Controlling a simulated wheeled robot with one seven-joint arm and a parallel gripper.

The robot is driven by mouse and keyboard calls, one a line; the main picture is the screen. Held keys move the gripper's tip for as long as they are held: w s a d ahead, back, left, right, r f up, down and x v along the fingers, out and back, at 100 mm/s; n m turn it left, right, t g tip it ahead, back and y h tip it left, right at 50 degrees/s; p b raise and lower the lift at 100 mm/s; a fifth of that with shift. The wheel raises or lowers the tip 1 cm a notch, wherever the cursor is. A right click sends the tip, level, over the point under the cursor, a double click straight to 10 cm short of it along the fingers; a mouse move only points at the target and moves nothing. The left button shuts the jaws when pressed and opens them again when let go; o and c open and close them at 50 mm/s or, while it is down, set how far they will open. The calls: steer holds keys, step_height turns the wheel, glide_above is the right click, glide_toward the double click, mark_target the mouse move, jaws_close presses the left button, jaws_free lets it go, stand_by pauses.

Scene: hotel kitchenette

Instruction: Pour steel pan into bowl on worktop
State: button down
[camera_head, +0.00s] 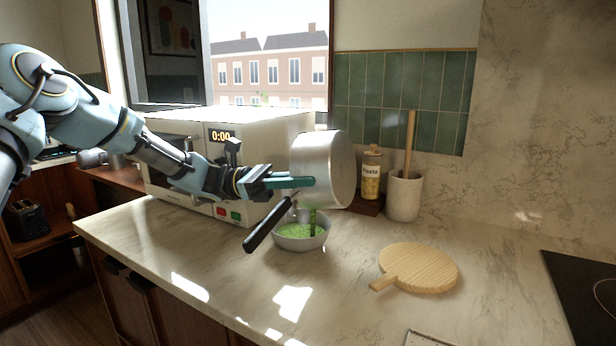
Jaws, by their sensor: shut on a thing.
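The steel pan (323,165) is held in the air, tipped well over on its side above the worktop. Its black handle (268,224) slants down to the left. My gripper (292,183) is shut on the pan at its left side; the exact contact is hard to make out. The pale bowl (301,243) stands upright on the worktop (220,262), just below the pan. Green contents (297,231) lie in the bowl, and a dark green streak (313,222) shows between pan and bowl. The inside of the pan is hidden.
A microwave (270,135) stands behind my gripper. A pasta jar (371,175) and a utensil crock (404,196) stand behind right. A round wooden board (420,268) lies right of the bowl; a dark hob (590,290) is far right. The front left worktop is clear.

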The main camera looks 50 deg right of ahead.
steer(key=shift+w+a+r+g+h, duration=0.15)
steer(key=shift+w+g+h, duration=0.3)
steer(key=shift+g, duration=0.5)
steer(key=shift+w+a+f+g+h, duration=0.1)
steer(key=shift+w+a+g+h, duration=0.15)
steer(key=shift+w+g, duration=0.55)
steer(key=shift+s, duration=0.2)
